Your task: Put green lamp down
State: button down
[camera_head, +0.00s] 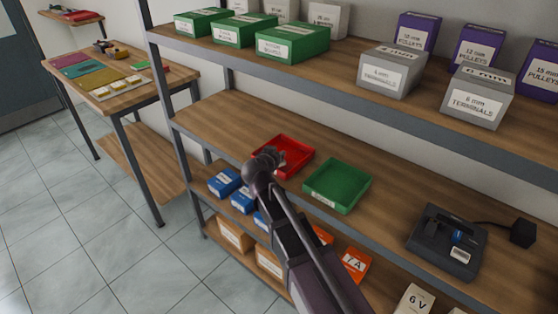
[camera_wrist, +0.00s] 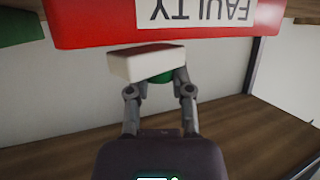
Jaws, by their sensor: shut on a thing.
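My gripper (camera_head: 268,158) is at the red tray (camera_head: 296,152) on the middle shelf, over its left front part in the head view. In the wrist view my gripper (camera_wrist: 158,82) is shut on the green lamp (camera_wrist: 181,75), a small green piece with a cream block-shaped part in front. The red tray (camera_wrist: 90,28) fills the top of that view, its white label reading FAULTY upside down. The lamp looks close to the tray wall; whether they touch, I cannot tell.
A green tray (camera_head: 337,186) stands just right of the red one. A black device (camera_head: 447,242) sits further right on the shelf. Grey terminal boxes (camera_head: 391,72) and green boxes (camera_head: 292,42) stand on the shelf above. Blue bins (camera_head: 224,182) are below. The shelf left of the red tray is clear.

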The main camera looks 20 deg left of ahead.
jog(key=shift+f, duration=0.1)
notch_tip(320, 180, down, 3)
jog(key=b, duration=0.3)
jog(key=shift+s, duration=0.1)
jog(key=shift+f, duration=0.25)
jog(key=shift+d, duration=0.1)
jog(key=shift+r, duration=0.1)
jog(key=c, duration=0.5)
grip_release()
jog(key=p+v, duration=0.4)
jog(key=v, duration=0.7)
jog(key=shift+s+r, duration=0.2)
jog(key=shift+s, duration=0.15)
